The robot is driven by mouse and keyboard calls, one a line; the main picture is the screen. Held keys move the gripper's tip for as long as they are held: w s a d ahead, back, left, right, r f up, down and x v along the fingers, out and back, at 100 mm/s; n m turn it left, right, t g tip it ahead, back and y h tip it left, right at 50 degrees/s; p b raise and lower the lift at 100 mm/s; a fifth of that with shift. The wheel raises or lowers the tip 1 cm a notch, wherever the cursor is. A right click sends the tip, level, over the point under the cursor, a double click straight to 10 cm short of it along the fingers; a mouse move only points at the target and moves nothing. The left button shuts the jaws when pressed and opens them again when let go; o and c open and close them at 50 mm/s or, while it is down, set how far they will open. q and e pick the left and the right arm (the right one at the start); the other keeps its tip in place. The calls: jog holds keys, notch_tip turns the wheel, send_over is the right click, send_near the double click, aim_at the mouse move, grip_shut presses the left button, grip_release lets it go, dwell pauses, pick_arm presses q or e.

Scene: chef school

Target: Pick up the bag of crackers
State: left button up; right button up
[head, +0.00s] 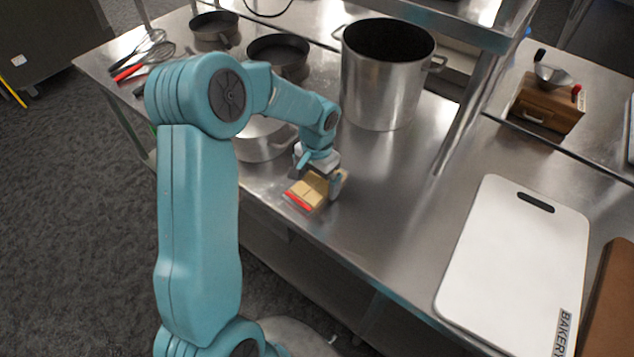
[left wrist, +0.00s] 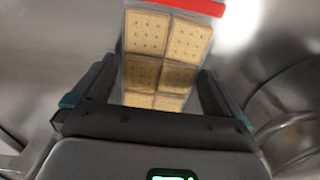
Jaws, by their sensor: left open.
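The bag of crackers (head: 309,190) lies on the steel table near its front edge. It is a clear pack of square tan crackers with a red strip at one end. In the left wrist view the bag (left wrist: 166,48) runs up the middle, its red strip at the top. My left gripper (head: 320,180) is over the bag, its fingers open on either side of it. In the left wrist view the fingers (left wrist: 157,88) flank the bag, with a small gap on each side. The bag's near end is hidden by the gripper body. My right gripper is not in view.
A tall steel pot (head: 385,85) stands behind the gripper, and a lower pot (head: 262,148) is just left of it, partly behind my arm. Pans (head: 279,50) and whisks are farther back. A white cutting board (head: 515,260) lies at right. The table between is clear.

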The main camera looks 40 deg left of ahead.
pick_arm(q)
jog(key=shift+w, duration=0.1)
jog(key=c, duration=0.8)
